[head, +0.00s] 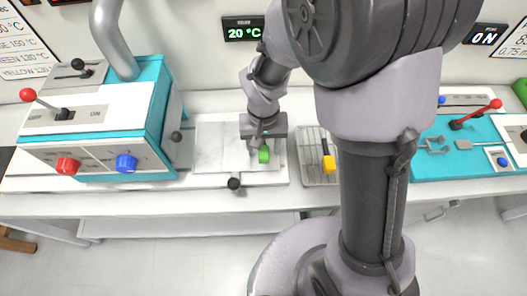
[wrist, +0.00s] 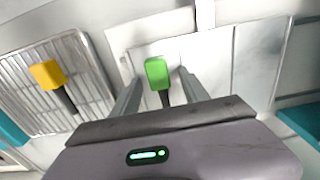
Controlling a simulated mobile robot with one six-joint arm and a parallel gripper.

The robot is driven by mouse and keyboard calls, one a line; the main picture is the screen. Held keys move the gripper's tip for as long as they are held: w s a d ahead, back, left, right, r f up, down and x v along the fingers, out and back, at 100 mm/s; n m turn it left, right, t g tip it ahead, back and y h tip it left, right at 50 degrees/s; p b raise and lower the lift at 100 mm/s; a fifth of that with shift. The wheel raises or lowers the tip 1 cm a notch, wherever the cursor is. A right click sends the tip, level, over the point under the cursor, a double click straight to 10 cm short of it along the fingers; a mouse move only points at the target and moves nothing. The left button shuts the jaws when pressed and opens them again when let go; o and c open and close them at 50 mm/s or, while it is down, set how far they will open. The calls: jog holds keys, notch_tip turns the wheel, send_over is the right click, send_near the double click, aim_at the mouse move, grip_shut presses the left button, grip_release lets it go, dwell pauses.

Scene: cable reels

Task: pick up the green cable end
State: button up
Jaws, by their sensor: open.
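The green cable end (head: 264,155) lies on a pale plate on the bench in the head view. It has a green block-shaped head and a dark stem, clear in the wrist view (wrist: 157,74). My gripper (head: 258,148) is just above it, pointing down. In the wrist view my gripper (wrist: 158,82) is open, with one finger on each side of the green end and a gap on both sides. The stem's lower part is hidden behind my gripper body.
A yellow cable end (head: 328,164) lies on a wire rack (head: 312,146) to the right. A teal machine (head: 150,100) with levers and knobs stands at the left. A teal panel (head: 430,165) with a red lever is at the right. A small black knob (head: 234,183) is at the plate's front.

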jog(key=shift+r, duration=0.15)
grip_shut()
